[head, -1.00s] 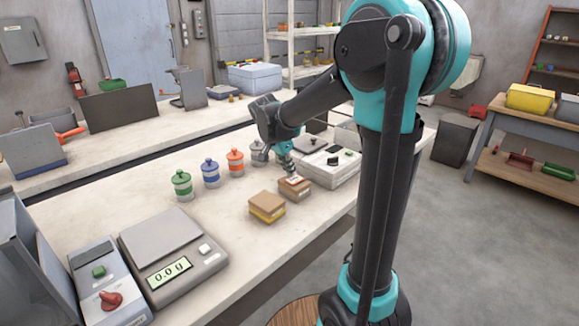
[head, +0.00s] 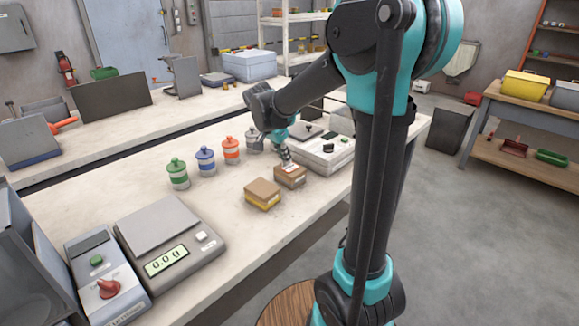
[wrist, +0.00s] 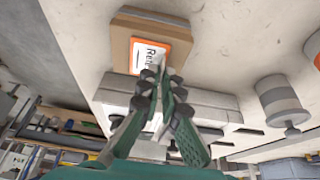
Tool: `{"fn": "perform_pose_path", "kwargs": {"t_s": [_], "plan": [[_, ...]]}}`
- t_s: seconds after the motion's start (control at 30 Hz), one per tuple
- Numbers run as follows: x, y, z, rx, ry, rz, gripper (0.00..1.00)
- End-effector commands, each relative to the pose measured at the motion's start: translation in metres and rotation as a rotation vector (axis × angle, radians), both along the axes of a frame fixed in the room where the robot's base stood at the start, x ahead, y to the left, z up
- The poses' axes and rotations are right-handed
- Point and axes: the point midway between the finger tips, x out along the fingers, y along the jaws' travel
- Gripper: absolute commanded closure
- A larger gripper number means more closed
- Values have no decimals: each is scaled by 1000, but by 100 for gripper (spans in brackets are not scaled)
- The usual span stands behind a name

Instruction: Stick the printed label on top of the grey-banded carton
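The grey-banded carton (head: 291,178) stands on the bench, right behind the yellow-banded carton (head: 263,192). Its band is small and dull in the head view. In the wrist view its brown top (wrist: 121,48) lies beyond my fingertips. The printed label (wrist: 150,54), white with an orange border and partly readable black print, shows over that top. I cannot tell whether it touches the carton. My gripper (head: 286,160) is just above the carton, pointing down. In the wrist view its fingers (wrist: 160,78) are close together at the label's near edge and appear shut on it; the fingertips hide that edge.
A pale machine (head: 326,156) stands behind and right of the cartons. Green (head: 178,175), blue (head: 206,162) and orange (head: 231,151) banded jars line up to the left, with a grey one (head: 254,141) near my gripper. A scale (head: 168,245) is at front left. Bench in front of the cartons is clear.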

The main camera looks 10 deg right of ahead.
Motion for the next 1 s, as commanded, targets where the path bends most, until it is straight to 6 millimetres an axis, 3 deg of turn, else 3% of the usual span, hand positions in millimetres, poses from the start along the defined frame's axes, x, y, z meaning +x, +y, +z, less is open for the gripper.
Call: {"fn": "perform_pose_path", "kwargs": {"t_s": [0.17,0.4,0.77,1.0], "plan": [[-1,0,-1,1,1,0,100],[-1,0,-1,1,1,0,71],[-2,2,3,1,1,0,71],[-10,13,38,0,1,2,71]]}}
